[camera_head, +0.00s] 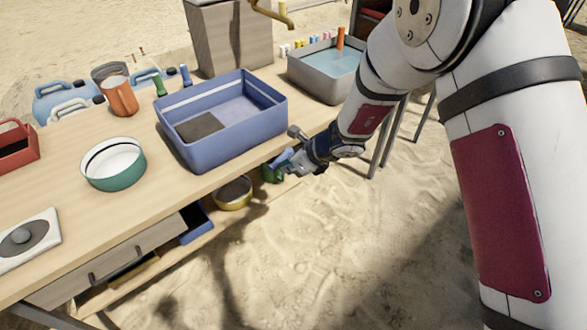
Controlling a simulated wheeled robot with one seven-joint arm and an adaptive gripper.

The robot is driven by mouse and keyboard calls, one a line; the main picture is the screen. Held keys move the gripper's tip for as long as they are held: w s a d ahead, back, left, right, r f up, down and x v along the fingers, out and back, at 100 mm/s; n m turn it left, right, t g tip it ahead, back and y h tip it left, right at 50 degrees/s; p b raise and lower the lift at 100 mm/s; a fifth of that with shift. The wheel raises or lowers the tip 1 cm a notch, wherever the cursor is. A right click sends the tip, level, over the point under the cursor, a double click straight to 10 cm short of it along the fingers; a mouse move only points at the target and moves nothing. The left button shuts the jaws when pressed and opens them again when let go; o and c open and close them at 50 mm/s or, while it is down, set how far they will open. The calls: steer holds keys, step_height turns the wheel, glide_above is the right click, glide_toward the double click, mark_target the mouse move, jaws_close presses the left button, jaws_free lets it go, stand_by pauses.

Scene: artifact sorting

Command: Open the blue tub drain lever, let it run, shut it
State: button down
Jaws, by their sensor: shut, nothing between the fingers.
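The blue tub (236,145) sits on the wooden table near its front edge, right of the table's middle. Its inside shows a pale blue floor and a dark grey patch at the left end; I cannot tell the water level. My gripper (284,163) is shut and empty, just off the table's front edge, below and right of the tub's near right corner.
A grey basin of water (303,80) stands to the right of the tub. A teal bowl (113,171) and an orange pitcher (121,101) stand left. A yellow-rimmed bowl (233,193) and a green item (270,173) are below the tabletop. Sand in front is clear.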

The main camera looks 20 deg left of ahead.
steer(key=a+b, duration=0.1)
steer(key=b, duration=0.1)
steer(key=a+m+b, duration=0.1)
steer(key=b, duration=0.1)
steer(key=shift+s+t, duration=0.25)
steer(key=shift+t, duration=0.15)
stand_by(0.5)
steer(key=shift+w+d, duration=0.3)
steer(key=shift+d, duration=0.4)
steer(key=shift+d, duration=0.1)
